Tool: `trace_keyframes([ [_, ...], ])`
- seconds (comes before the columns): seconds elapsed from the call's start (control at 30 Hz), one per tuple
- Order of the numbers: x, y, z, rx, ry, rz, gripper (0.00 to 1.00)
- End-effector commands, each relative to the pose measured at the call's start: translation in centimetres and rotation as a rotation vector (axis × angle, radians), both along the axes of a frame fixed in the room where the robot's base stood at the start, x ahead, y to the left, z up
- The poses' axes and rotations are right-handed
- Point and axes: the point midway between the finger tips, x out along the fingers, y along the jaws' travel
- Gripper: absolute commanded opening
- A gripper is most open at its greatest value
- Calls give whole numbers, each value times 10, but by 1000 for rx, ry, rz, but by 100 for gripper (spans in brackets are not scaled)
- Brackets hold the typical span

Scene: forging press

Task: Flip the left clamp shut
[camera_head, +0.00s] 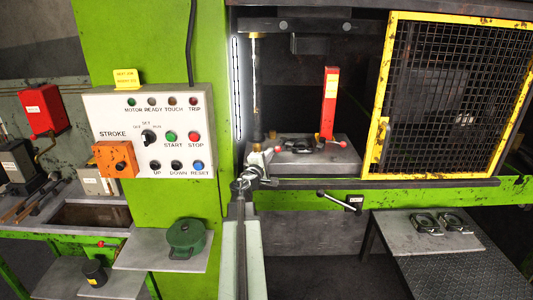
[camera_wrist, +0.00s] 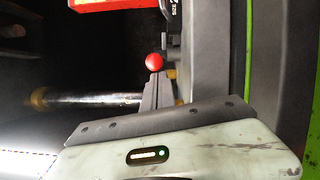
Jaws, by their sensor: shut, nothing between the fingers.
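The left clamp shows its red ball knob (camera_head: 277,149) at the left front of the press bed, and its lever is mostly hidden by my gripper. In the wrist view the red knob (camera_wrist: 153,61) sits just beyond my fingertips. My gripper (camera_head: 263,166) is shut and empty, close to the knob; whether it touches cannot be told. The shut fingers also show in the wrist view (camera_wrist: 157,88).
The press bed (camera_head: 320,165) is grey, with a dark die (camera_head: 302,144) on it. A steel column (camera_head: 256,85) rises behind my gripper. A yellow-framed mesh guard (camera_head: 450,90) is at the right. A control panel (camera_head: 150,135) is at the left. A lever (camera_head: 335,198) projects below the bed.

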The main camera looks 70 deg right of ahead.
Motion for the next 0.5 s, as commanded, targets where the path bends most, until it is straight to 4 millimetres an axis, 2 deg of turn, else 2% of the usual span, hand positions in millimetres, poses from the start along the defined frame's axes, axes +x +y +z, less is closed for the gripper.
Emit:
trace_keyframes([
  [0.1,-24,2,0,0,0,-6,0],
  [0.2,-35,0,0,0,0,-5,0],
  [0.5,-37,-1,0,-1,0,-9,0],
])
